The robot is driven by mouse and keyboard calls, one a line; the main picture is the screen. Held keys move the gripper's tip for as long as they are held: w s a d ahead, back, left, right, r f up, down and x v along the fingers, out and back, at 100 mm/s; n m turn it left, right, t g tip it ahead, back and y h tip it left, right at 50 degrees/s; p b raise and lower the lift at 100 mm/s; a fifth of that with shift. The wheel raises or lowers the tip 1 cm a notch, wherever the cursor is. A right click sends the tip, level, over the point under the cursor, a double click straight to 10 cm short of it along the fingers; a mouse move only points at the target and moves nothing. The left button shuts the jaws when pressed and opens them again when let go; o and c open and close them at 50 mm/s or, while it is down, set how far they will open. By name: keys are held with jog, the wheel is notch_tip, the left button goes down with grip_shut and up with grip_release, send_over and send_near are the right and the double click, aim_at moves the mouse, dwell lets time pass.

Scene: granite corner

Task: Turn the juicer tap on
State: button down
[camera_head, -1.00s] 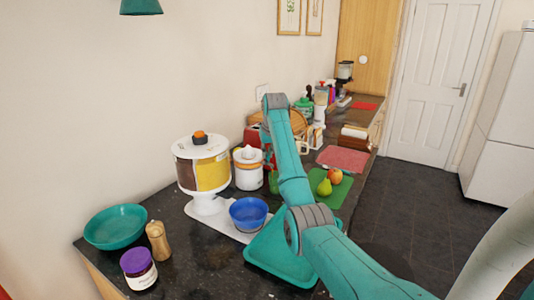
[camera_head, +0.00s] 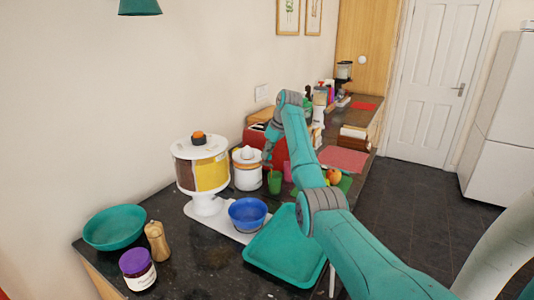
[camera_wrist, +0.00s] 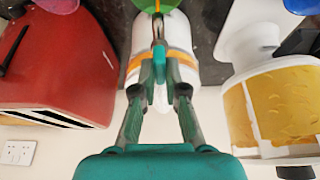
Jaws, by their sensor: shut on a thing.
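The juicer (camera_head: 247,172) is a white round body with an orange band and a white cone on top, beside the cereal dispenser. In the wrist view the juicer (camera_wrist: 184,38) fills the middle, seen upside down. My gripper (camera_wrist: 159,62) reaches across its front, with the fingers close together on a small part at the juicer's front, which looks like the tap (camera_wrist: 158,28). The fingertips hide most of that part, so its angle is unclear. In the head view my gripper (camera_head: 268,152) is just right of the juicer. A green cup (camera_head: 275,183) stands in front of the juicer.
A cereal dispenser (camera_head: 202,172) stands left of the juicer, with a blue bowl (camera_head: 248,214) at its foot. A red toaster (camera_wrist: 55,60) is close on the other side. A teal tray (camera_head: 285,250) lies in front. My arm partly covers the fruit on the green board.

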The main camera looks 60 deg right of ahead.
dwell(0.3)
jog(key=c, duration=1.2)
grip_release()
jog(key=v, duration=1.2)
jog(key=shift+d, duration=0.1)
